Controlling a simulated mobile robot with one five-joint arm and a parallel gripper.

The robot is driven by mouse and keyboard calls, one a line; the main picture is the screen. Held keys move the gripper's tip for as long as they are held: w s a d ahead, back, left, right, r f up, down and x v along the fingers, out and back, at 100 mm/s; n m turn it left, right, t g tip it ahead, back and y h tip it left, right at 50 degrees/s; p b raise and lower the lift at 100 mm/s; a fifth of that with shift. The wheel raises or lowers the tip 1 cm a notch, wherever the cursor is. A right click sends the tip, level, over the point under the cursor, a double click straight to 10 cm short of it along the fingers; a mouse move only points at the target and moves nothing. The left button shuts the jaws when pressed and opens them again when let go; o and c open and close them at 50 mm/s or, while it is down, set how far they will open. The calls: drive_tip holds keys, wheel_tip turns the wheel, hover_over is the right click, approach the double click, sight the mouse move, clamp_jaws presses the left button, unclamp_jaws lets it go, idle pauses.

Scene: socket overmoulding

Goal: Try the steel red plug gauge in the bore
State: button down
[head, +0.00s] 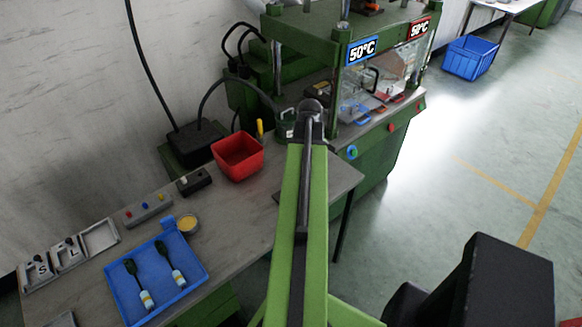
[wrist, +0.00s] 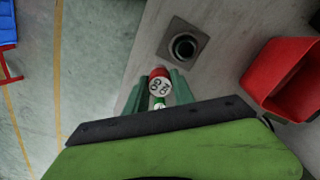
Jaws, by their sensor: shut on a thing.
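In the wrist view, my gripper (wrist: 158,92) is shut on the red plug gauge (wrist: 159,74), which has a red end, a white face with dark figures and a green part below. The bore (wrist: 185,47) is a dark round hole in a square grey block (wrist: 169,39) on the grey table top. In this picture it lies above and slightly right of the gauge. The gauge appears apart from the bore; its height over the table cannot be told. In the head view, my arm hides the gripper, gauge and bore.
A red bin (head: 238,158) stands on the table (head: 256,205), left of my arm. A blue tray (head: 190,290) holds two dark-handled tools. A green press (head: 300,40) with 50°C signs stands behind.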

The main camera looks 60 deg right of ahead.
drive_tip(key=w+a+n, duration=0.2)
drive_tip(key=w+a, duration=0.1)
drive_tip(key=w, duration=0.2)
drive_tip(key=shift+a, duration=0.15)
drive_tip(key=shift+w+f+b, duration=0.1)
drive_tip(key=shift+f+b, duration=1.95)
drive_tip(key=shift+b, duration=0.05)
drive_tip(key=shift+f+b, duration=1.75)
idle(0.8)
